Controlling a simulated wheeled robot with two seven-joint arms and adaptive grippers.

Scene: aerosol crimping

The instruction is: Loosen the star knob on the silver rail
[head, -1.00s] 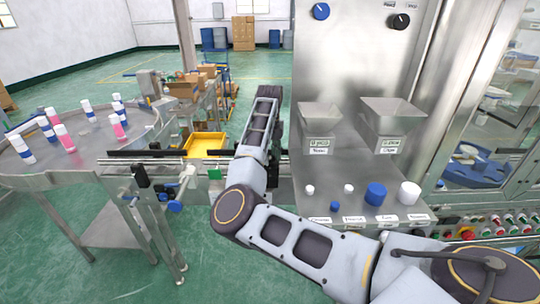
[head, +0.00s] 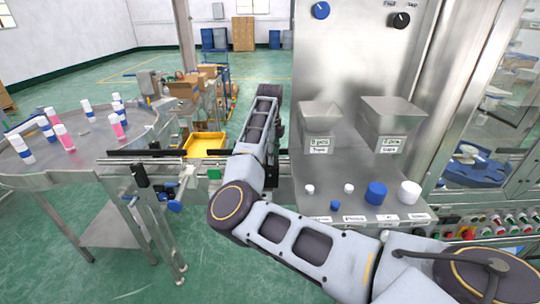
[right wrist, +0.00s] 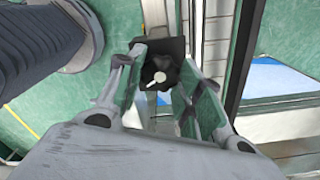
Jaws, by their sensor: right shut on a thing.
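The black star knob (right wrist: 161,73) with a pale centre is near the top middle of the right wrist view. My right gripper (right wrist: 158,80) has its two fingers on either side of the knob and is shut on it. A dark block sits behind the knob. In the head view, the silver rail (head: 135,161) runs along the conveyor beside the round table. My right arm reaches across that view, and its forearm hides part of the rail. The knob and the fingertips cannot be made out there. My left gripper is not in view.
A round steel table (head: 75,150) with several bottles stands at the left. A yellow tray (head: 205,142) lies behind the rail. The steel machine with two hoppers (head: 388,125) and a shelf of caps (head: 376,192) is to the right of my forearm.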

